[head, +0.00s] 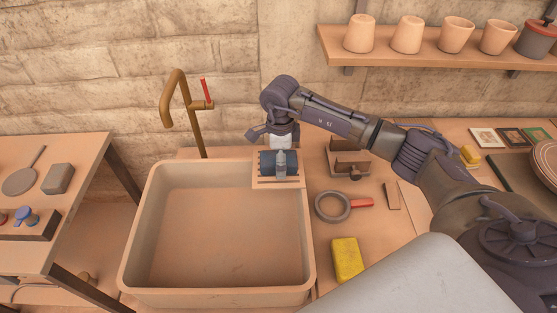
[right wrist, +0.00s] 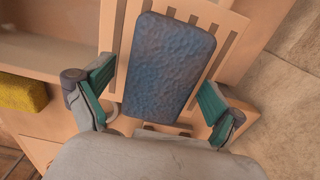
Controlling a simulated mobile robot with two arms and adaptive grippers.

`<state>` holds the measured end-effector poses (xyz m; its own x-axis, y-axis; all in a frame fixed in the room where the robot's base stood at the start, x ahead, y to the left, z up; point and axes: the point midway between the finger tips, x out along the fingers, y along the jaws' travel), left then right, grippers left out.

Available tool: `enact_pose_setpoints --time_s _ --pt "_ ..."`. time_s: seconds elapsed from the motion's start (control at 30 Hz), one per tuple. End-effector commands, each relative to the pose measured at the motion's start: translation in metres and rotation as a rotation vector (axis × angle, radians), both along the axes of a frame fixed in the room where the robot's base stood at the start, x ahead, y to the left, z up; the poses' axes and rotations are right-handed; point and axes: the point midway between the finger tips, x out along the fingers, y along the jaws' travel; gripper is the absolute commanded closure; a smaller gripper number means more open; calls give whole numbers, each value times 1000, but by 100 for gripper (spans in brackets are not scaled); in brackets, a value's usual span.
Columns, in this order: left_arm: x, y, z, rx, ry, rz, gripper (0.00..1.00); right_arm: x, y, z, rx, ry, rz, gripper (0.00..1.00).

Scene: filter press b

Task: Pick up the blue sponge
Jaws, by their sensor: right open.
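The blue sponge (head: 266,164) lies on a slatted rack (head: 259,184) at the back right corner of the sink. In the right wrist view the sponge (right wrist: 172,65) fills the middle, lying flat on the pale slats (right wrist: 232,22). My right gripper (right wrist: 157,78) is open, with one green-padded finger on each side of the sponge. Gaps show between the fingers and the sponge's sides. In the head view the right gripper (head: 280,163) points down over the sponge and hides part of it. My left gripper is not in view.
A yellow sponge (head: 347,259) and a red-handled ring tool (head: 333,207) lie on the counter right of the empty sink (head: 135,245). A brass tap (head: 172,105) rises behind the sink. A shelf with cups (head: 440,52) hangs above. A side table (head: 85,155) stands at left.

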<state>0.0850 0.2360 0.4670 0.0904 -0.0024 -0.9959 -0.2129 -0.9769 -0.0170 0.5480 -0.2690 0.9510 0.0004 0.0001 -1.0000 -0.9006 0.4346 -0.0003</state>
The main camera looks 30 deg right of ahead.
Motion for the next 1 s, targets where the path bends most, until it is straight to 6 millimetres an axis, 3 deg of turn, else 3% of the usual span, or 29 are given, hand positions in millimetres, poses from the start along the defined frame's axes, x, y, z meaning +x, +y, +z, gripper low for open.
enact_pose_setpoints --time_s 0.07,0.37,0.47,0.77,1.0 --pt "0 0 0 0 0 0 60 0 0 0 0 0 0 10" --pt "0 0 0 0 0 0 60 0 0 0 0 0 0 60" --pt "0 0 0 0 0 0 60 0 0 1 0 0 0 67" --pt "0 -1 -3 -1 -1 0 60 0 0 6 -1 -2 0 68" --pt "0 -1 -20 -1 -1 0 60 2 0 37 0 -7 0 68"
